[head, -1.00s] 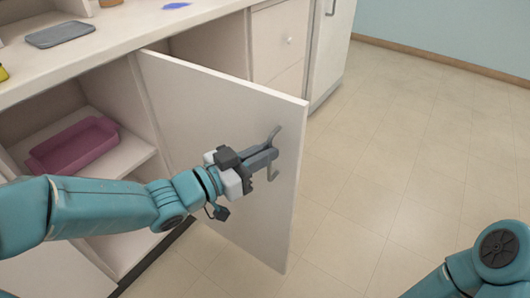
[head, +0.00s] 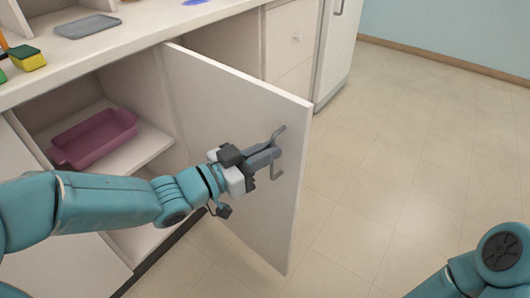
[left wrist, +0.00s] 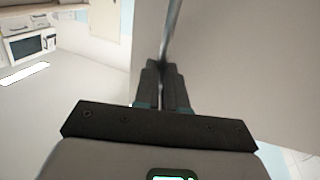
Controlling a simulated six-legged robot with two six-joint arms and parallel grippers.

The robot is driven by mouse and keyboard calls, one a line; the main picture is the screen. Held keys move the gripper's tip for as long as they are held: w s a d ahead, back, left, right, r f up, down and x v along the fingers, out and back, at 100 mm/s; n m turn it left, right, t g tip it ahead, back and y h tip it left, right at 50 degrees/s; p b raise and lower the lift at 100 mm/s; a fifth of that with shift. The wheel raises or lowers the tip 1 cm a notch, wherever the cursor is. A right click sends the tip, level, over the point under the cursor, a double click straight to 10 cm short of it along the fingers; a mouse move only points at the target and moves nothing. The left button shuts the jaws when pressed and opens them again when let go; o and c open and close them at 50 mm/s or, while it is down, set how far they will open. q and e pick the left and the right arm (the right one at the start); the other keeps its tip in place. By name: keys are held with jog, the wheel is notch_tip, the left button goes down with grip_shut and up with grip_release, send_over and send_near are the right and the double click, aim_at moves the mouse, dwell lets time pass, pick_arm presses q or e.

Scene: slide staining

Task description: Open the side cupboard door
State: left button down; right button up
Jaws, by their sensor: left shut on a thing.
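The side cupboard door (head: 235,105) is a pale panel that stands wide open, swung out from the cupboard front. Its grey bar handle (head: 277,172) is near the door's free edge. In the left wrist view the dark fingers (left wrist: 162,85) are closed around the thin handle bar (left wrist: 173,30), beside the door panel (left wrist: 240,70). My right gripper is out of view; only part of my right arm shows at the lower right.
Inside the open cupboard a pink tray (head: 95,138) sits on a shelf (head: 145,150). The counter above holds a grey tray (head: 87,26) and a yellow-green sponge (head: 27,58). The tiled floor (head: 400,160) to the right is clear.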

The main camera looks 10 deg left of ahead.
pick_arm(q)
jog(key=shift+w+a+r, duration=0.1)
jog(key=shift+w+a, duration=0.2)
jog(key=shift+a, duration=0.05)
jog(key=c, duration=1.3)
grip_release()
jog(key=shift+o, duration=0.5)
jog(key=shift+w+a, duration=0.1)
jog(key=shift+s, duration=0.2)
jog(key=p+v, duration=0.1)
jog(key=v, duration=1.5)
jog(key=shift+p, duration=0.3)
jog(key=shift+s, duration=0.15)
